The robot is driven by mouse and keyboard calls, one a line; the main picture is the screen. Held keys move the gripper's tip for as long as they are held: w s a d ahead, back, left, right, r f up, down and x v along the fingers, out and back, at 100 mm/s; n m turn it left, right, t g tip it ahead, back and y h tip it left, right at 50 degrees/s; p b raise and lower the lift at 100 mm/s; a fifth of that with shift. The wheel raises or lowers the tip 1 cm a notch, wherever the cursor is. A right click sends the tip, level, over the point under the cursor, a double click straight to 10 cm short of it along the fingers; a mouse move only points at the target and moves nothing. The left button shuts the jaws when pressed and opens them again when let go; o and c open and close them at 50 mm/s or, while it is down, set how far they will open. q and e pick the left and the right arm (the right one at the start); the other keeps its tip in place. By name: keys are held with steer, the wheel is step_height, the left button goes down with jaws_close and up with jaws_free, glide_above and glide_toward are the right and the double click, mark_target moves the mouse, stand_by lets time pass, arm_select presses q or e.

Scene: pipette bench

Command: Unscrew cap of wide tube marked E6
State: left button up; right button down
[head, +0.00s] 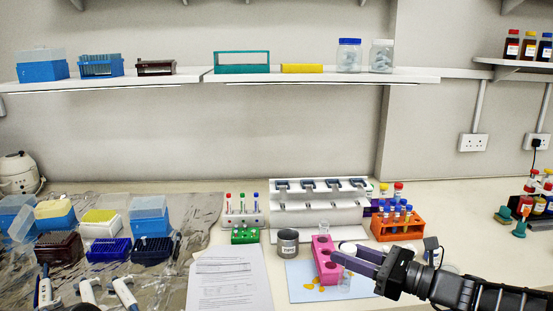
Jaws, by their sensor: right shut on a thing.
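My right gripper (346,256) comes in from the lower right, with its dark purple fingers beside the pink rack. It is shut on what looks like a wide clear tube. A white cap (347,247) shows just above the fingers, and a clear tube body (344,283) shows below them. The fingers hide the part between, so I cannot tell whether cap and body are joined. No E6 mark is readable. The pink rack (323,248) has round holes and stands on a light blue mat (300,291). My left gripper is not in view.
A grey metal cup (288,243) stands left of the pink rack. An orange rack (398,230) of capped tubes stands behind my right gripper. A white pipette stand (318,214) is at the back. Paper sheets (229,280) lie left. Yellow spots mark the mat.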

mark_target(345, 274)
steer(key=shift+n+g+y, duration=0.3)
steer(key=shift+n+g, duration=0.1)
steer(key=shift+g, duration=0.2)
steer(key=f, duration=0.1)
steer(key=s+f, duration=0.1)
steer(key=f, duration=0.1)
steer(key=shift+s+a+f, duration=0.3)
steer(key=shift+s+f, duration=0.1)
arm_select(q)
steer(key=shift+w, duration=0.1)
arm_select(e)
steer(key=s+d+f, duration=0.2)
steer(key=s+f, duration=0.2)
steer(key=f, duration=0.5)
steer(key=s+d+f+m+t, duration=0.1)
steer(key=s+d+f, duration=0.2)
steer(key=f, duration=0.7)
steer(key=shift+s+d+h, duration=0.15)
steer(key=shift+s+h, duration=0.25)
steer(key=shift+s, duration=0.35)
steer(key=w+a+f+n+g+y, duration=0.1)
steer(key=a+n+g, duration=0.3)
steer(key=a+g, duration=0.2)
steer(key=w+a+f+n+g+y, duration=0.1)
steer(key=a+n+g, duration=0.3)
steer(key=a, duration=0.5)
steer(key=shift+a+g+y, duration=0.25)
steer(key=shift+g+y, duration=0.45)
steer(key=shift+g, duration=0.2)
